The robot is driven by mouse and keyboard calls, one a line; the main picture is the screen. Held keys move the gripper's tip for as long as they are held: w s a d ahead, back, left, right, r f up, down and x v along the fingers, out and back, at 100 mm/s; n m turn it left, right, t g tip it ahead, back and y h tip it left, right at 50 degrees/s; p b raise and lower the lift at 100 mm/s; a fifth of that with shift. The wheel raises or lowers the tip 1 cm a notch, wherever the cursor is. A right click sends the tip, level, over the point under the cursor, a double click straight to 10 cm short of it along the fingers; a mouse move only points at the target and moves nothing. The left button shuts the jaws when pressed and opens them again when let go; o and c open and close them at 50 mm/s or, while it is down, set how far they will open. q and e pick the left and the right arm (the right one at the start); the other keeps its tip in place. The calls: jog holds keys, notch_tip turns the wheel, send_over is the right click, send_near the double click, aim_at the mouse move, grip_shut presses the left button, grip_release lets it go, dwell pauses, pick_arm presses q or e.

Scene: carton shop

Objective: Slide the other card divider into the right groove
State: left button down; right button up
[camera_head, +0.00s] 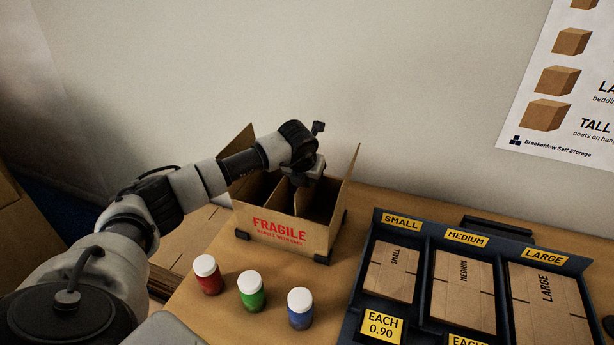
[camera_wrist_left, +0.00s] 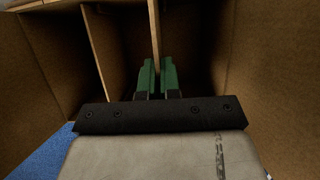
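The open carton marked FRAGILE (camera_head: 281,230) stands on the table with its side flaps up. Inside it, one card divider (camera_head: 273,194) stands upright on the left; it also shows in the left wrist view (camera_wrist_left: 101,42). A second card divider (camera_head: 303,202) stands upright to its right, below my left gripper (camera_head: 309,178). In the left wrist view, the green fingers (camera_wrist_left: 157,78) lie close on both sides of this second divider (camera_wrist_left: 155,30), shut on it. The grooves and the divider's lower edge are hidden. My right gripper is not in view.
Jars with red (camera_head: 208,275), green (camera_head: 251,291) and blue (camera_head: 300,308) contents stand in front of the carton. A dark tray (camera_head: 427,262) of flat cartons lies to the right. The wall is close behind the carton.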

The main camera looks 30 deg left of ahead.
aim_at(307, 196)
pick_arm(q)
jog(key=shift+f+b, duration=2.15)
jog(key=shift+f, duration=0.9)
jog(key=c, duration=1.3)
grip_release()
jog(key=shift+o, duration=0.2)
